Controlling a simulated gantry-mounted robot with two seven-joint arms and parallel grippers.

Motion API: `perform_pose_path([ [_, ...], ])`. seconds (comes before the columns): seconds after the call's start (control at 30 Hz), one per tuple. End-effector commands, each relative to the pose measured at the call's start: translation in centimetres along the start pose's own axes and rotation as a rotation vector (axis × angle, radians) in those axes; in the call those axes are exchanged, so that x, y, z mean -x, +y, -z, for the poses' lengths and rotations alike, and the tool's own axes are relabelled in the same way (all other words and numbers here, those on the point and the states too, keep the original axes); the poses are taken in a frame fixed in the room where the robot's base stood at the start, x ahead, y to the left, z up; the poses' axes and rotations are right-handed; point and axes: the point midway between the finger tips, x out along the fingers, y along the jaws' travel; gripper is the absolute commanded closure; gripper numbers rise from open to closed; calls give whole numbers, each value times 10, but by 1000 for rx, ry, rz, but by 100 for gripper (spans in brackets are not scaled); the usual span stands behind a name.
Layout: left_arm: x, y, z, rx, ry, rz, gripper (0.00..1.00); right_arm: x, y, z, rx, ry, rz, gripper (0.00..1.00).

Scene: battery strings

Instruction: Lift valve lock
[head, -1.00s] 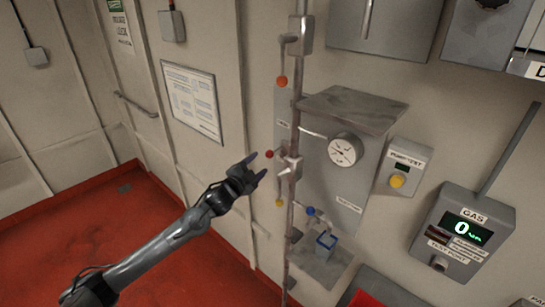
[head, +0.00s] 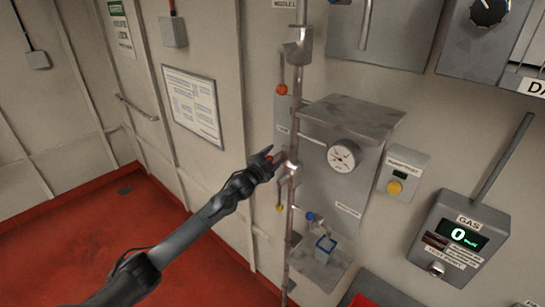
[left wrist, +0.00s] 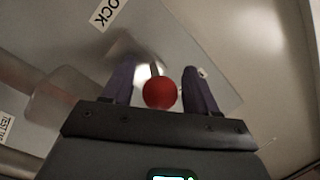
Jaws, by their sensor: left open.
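A red ball knob (left wrist: 160,92) on a short lever shows between the two purple fingers of my left gripper (left wrist: 161,85) in the left wrist view. The fingers are open, one on each side of the ball, with gaps visible. In the head view my left gripper (head: 274,158) is at the valve body (head: 290,170) on the vertical pipe, and it mostly hides the red knob. A label (left wrist: 107,13) ending in "OCK" is partly cut off in the left wrist view. I cannot tell which part is the valve lock. My right gripper is not in view.
An orange knob (head: 282,90) is above on the same pipe, and a yellow knob (head: 279,208) below. A pressure gauge (head: 343,156), a grey hood (head: 352,116) and a blue-handled tap (head: 311,217) are to the right. A gas meter (head: 460,240) hangs farther right.

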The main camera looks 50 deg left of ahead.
Motion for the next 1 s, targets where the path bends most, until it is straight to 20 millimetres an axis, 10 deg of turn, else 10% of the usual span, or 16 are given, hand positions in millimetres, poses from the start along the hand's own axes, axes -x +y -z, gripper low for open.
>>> perform_pose_path([
  [0.37, -3, 0, 0, 0, 0, -1, 42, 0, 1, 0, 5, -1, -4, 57],
  [0.77, -3, 0, 0, 0, 0, -1, 100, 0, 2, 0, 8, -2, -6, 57],
  [1.0, -3, -3, 3, 0, 1, 0, 100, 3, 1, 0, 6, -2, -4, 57],
])
